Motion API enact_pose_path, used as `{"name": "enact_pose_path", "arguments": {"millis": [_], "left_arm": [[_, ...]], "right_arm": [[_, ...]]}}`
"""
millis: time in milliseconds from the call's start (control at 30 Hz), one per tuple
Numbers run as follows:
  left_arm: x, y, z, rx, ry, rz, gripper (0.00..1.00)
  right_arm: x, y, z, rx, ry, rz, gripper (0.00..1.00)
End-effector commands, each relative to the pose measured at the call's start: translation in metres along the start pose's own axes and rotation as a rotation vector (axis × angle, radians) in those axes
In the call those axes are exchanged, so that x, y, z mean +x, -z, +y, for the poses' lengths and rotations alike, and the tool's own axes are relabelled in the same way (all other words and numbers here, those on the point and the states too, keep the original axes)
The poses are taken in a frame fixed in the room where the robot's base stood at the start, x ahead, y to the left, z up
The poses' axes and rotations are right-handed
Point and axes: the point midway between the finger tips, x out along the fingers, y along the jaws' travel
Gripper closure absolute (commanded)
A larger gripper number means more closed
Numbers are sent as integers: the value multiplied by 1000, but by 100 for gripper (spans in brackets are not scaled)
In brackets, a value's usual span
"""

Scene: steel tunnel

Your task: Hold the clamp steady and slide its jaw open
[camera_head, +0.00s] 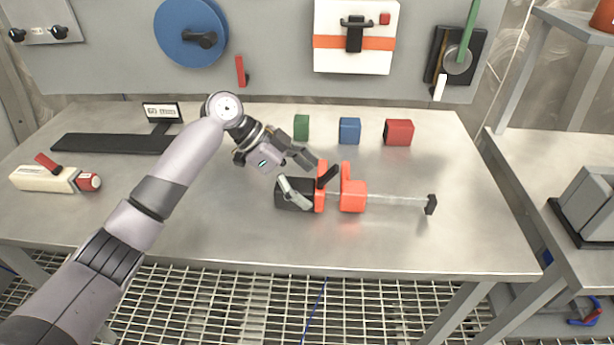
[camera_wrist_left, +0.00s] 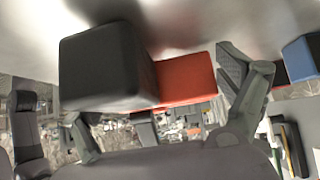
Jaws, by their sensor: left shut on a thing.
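The clamp lies on the steel table, with a black block-like end (camera_head: 288,203) at its left. An orange jaw (camera_head: 320,203) sits beside that end, and a second orange jaw (camera_head: 352,197) stands a small gap to its right. A thin bar (camera_head: 398,200) runs right to a black end stop (camera_head: 431,204). My left gripper (camera_head: 299,180) is shut on the clamp at its black end, one finger behind and one across the front. In the left wrist view the black end (camera_wrist_left: 100,68) and an orange-red part (camera_wrist_left: 186,78) show between the fingers. My right gripper is out of view.
Green (camera_head: 301,127), blue (camera_head: 349,130) and red (camera_head: 398,132) blocks stand behind the clamp. A cream and red tool (camera_head: 48,179) and a black flat stand (camera_head: 110,143) are at left. The table is clear in front and right of the clamp.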

Motion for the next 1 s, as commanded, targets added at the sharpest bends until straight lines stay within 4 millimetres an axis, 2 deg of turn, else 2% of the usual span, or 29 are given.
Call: {"name": "enact_pose_path", "arguments": {"millis": [1000], "left_arm": [[8, -7, 0, 1, 1, 3, 41]], "right_arm": [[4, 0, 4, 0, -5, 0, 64]]}}
